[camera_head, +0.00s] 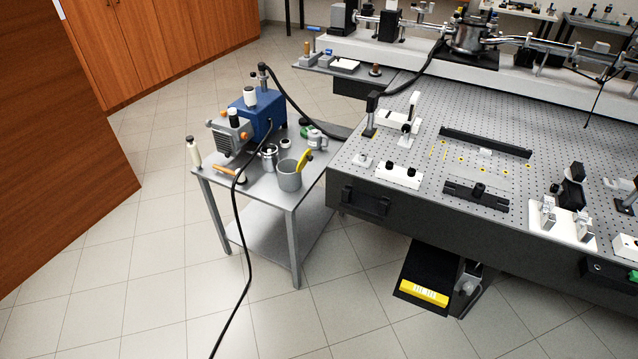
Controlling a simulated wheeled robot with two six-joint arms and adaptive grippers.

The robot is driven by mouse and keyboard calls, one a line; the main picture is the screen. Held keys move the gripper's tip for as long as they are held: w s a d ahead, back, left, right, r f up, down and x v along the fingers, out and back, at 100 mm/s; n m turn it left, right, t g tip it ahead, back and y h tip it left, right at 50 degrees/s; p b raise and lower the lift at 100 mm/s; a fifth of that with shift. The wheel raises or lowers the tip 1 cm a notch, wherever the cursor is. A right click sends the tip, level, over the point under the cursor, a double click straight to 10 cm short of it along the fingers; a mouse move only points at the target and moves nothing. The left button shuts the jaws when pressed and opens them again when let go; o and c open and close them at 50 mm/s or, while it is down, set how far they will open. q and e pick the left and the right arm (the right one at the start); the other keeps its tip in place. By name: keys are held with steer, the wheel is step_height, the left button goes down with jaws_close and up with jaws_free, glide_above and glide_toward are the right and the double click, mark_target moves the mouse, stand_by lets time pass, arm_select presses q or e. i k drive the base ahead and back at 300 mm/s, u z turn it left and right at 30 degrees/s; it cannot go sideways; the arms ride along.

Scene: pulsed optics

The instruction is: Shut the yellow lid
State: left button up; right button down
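A small grey cylindrical container (289,176) stands upright near the front right corner of the small metal side table. A yellow lid (304,161) stands raised and tilted at the container's right rim, so the container looks open at the top. I cannot make out the hinge or the inside at this size. Neither of my grippers shows in this view.
A blue and grey pump (258,114) with a black hose stands behind the container on the side table (265,196). A metal canister (269,157) and a grey mug-like vessel (316,139) stand close by. The perforated optical table (420,150) is at the right. Tiled floor (180,230) is open at front left.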

mark_target(306, 157)
steer(key=u, duration=0.75)
steer(key=i, duration=0.95)
steer(key=u, duration=0.1)
